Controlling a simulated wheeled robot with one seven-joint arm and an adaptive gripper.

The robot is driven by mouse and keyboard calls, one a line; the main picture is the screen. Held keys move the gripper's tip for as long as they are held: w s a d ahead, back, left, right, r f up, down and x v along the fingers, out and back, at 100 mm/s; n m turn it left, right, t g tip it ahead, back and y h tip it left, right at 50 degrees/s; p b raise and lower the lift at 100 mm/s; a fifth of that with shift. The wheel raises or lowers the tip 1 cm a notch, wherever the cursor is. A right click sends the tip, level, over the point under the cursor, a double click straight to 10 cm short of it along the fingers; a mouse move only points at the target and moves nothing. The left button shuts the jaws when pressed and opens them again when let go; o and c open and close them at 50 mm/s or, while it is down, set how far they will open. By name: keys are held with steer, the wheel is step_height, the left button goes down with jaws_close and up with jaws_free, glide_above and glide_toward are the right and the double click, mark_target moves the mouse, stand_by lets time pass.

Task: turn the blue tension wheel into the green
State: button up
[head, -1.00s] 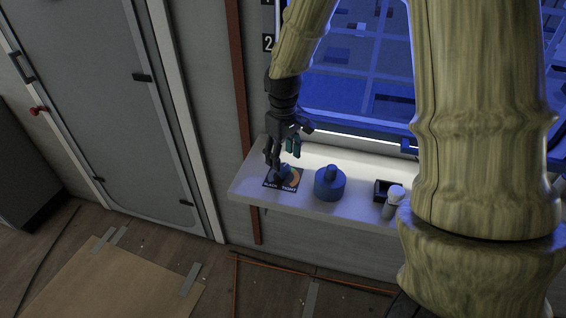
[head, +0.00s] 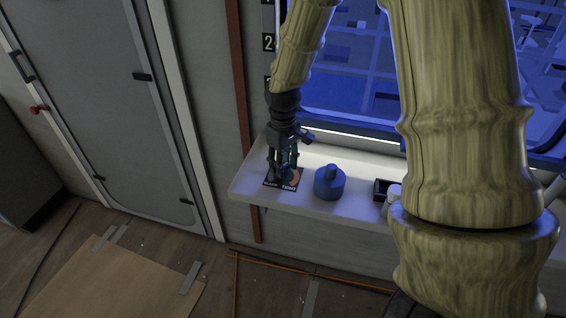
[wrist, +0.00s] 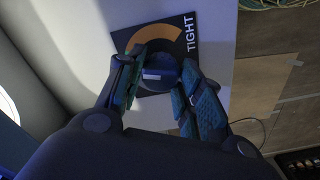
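The blue tension wheel (wrist: 160,66) shows in the wrist view between my fingertips, with a pale bar across it. It sits on a dark square plate (wrist: 192,22) with an orange arc and the word TIGHT. In the head view the plate (head: 290,186) lies at the left end of a white shelf; a second word on it appears to read SLACK. My gripper (wrist: 162,75) is open around the wheel, one finger on each side. It points down over the plate in the head view (head: 283,172). I cannot tell whether the fingers touch the wheel. No green mark is visible; my gripper covers part of the plate.
The white shelf (head: 246,187) runs under a blue-lit window. A blue cylinder with a knob (head: 329,184) stands close to the right of the plate. A small black box (head: 382,189) and a white bottle (head: 394,197) stand further right, partly behind my arm.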

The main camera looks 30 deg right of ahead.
steer(key=shift+o, duration=0.2)
steer(key=shift+r+n+p, duration=0.1)
steer(key=shift+n+p, duration=0.2)
steer(key=shift+p, duration=0.4)
steer(key=o, duration=1)
step_height(320, 180, up, 12)
stand_by(0.3)
